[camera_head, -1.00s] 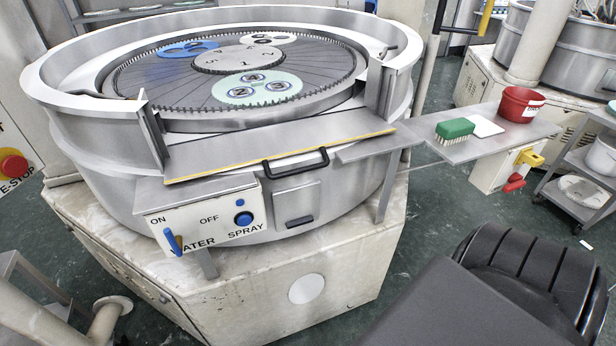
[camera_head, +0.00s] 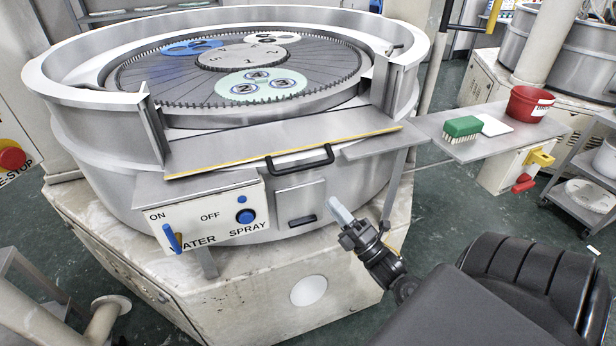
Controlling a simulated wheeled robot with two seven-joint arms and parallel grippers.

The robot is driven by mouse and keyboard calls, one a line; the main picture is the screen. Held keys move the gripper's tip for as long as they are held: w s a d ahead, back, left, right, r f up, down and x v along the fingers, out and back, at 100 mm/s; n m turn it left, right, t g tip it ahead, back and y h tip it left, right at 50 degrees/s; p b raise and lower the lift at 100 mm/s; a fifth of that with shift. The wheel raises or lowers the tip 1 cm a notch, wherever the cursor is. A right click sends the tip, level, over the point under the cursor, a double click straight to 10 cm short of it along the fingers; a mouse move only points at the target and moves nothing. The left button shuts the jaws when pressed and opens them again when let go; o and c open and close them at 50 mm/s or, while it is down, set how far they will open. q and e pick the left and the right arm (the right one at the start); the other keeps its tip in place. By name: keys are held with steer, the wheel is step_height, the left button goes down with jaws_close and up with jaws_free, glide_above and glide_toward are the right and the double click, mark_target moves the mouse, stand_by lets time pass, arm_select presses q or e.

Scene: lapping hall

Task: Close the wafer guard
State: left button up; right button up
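The wafer guard (camera_head: 250,148) is a grey metal flap at the front gap of the round lapping machine's wall, with a yellow strip along its front edge. It is folded down outward, leaving the gap between the two upright posts open. Its black handle (camera_head: 302,160) is at the front edge. My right gripper (camera_head: 338,209) is in front of the machine, lower than the handle and a little to its right, apart from both. Its pale fingertips overlap in this view, so I cannot tell whether they are open. My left gripper is not in view.
The control box (camera_head: 207,217) with blue knobs sits below the guard, left of my gripper. A side shelf (camera_head: 510,135) at right holds a green brush (camera_head: 461,127), a white pad and a red pot (camera_head: 528,104). A geared lapping plate (camera_head: 200,85) with discs lies behind the guard.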

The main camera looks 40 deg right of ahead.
steer(key=p+x, duration=0.4)
steer(key=x, duration=0.7)
steer(key=shift+f, duration=0.15)
jaws_close()
